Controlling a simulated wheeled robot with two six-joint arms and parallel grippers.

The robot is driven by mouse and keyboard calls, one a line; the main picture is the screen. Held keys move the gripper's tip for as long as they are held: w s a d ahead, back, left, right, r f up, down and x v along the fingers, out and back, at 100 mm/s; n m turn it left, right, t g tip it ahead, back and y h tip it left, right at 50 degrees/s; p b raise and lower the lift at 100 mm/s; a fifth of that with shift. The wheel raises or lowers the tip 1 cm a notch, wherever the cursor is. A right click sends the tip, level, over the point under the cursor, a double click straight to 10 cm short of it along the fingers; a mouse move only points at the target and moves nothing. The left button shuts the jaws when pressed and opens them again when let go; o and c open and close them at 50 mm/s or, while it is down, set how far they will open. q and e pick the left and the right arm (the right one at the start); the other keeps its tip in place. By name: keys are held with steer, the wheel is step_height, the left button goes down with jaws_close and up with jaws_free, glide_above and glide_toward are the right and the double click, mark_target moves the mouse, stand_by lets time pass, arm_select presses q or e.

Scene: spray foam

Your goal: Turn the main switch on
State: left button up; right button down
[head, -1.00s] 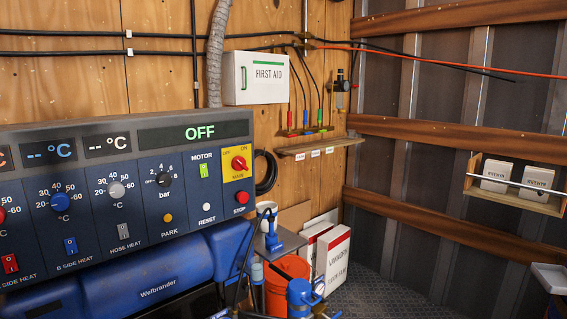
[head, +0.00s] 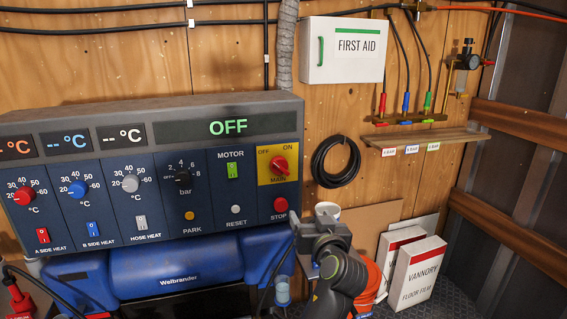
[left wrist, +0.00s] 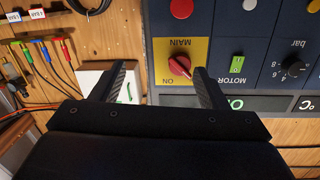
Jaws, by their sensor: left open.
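The main switch (head: 279,166) is a red knob on a yellow plate at the right end of the blue control panel. Its plate is marked OFF at upper left and ON at upper right, and the display (head: 228,127) reads OFF. In the left wrist view, which is upside down, the knob (left wrist: 180,66) seems to point toward the OFF side. My left gripper (head: 326,218) is below and right of the switch, apart from it. In the wrist view its two fingers (left wrist: 162,82) are open and empty, with the knob beyond them, nearer one finger. My right gripper is not in view.
The red STOP button (head: 280,204) sits just below the switch, and the green MOTOR switch (head: 232,170) is to its left. A black hose coil (head: 335,161) hangs right of the panel. A first aid box (head: 343,50) and a small shelf (head: 425,139) are on the wooden wall.

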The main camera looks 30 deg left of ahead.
arm_select(q)
step_height(320, 180, up, 6)
steer(key=s+n+y, duration=0.1)
steer(key=s+n, duration=0.1)
steer(key=s, duration=0.1)
steer(key=p, duration=0.3)
glide_toward(281, 169)
steer(key=p+x, duration=0.3)
steer(key=x, duration=0.5)
steer(key=shift+w+a, duration=0.25)
steer(key=shift+w, duration=0.1)
steer(key=shift+w+a, duration=0.35)
steer(key=shift+a, duration=0.05)
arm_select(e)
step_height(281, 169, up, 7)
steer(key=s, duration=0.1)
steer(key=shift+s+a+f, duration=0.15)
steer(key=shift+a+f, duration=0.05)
arm_select(q)
steer(key=shift+c, duration=0.3)
steer(key=c, duration=0.9)
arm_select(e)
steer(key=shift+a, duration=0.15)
